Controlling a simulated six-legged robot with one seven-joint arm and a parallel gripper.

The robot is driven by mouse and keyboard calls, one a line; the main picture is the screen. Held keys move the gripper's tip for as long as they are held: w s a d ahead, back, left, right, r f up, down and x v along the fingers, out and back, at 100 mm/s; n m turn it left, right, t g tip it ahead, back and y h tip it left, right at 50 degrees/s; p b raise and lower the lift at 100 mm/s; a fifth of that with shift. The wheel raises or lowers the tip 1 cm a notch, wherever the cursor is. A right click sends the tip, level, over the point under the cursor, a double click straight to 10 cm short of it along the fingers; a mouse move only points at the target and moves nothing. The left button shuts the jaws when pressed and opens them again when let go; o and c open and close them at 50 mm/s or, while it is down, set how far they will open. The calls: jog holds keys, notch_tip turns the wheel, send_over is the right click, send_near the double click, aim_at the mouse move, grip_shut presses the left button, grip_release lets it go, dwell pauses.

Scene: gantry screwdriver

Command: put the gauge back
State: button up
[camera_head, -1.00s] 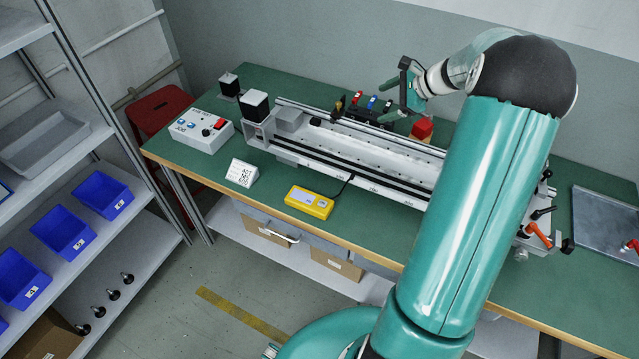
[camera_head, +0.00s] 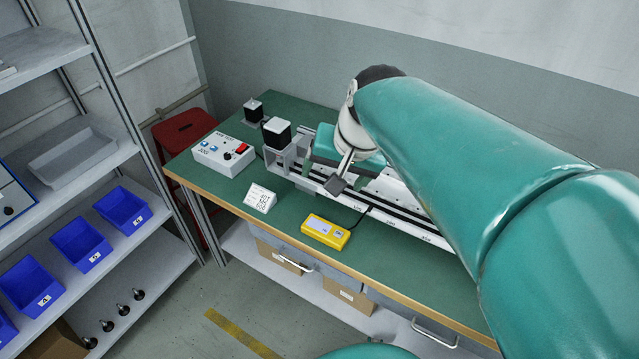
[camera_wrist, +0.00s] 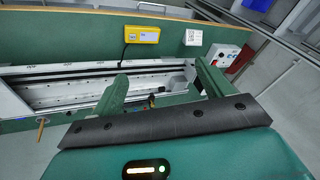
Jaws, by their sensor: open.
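A yellow boxed device (camera_head: 325,231) with a pale display and a dark cable lies flat on the green bench, in front of the rail; it is the only gauge-like thing I can make out. It also shows at the top of the wrist view (camera_wrist: 142,35), beyond the rail. My gripper (camera_wrist: 160,72) is open, its two green fingers spread above the rail, with nothing seen held between them. In the head view my gripper's teal body hangs over the left part of the rail, behind the yellow device and apart from it; its fingertips are hard to make out there.
The long gantry rail (camera_head: 388,199) runs along the bench. A white label block (camera_head: 260,197) stands left of the yellow device, and a control box (camera_head: 223,154) is farther left. Shelves with blue bins (camera_head: 82,243) stand at the left. The bench's front strip is mostly clear.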

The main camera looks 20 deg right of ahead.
jog(key=s+a+n+t+h, duration=0.1)
jog(key=s+a+n, duration=0.2)
jog(key=s, duration=0.6)
jog(key=shift+f+n, duration=0.45)
jog(key=shift+n, duration=0.85)
jog(key=shift+a, duration=0.1)
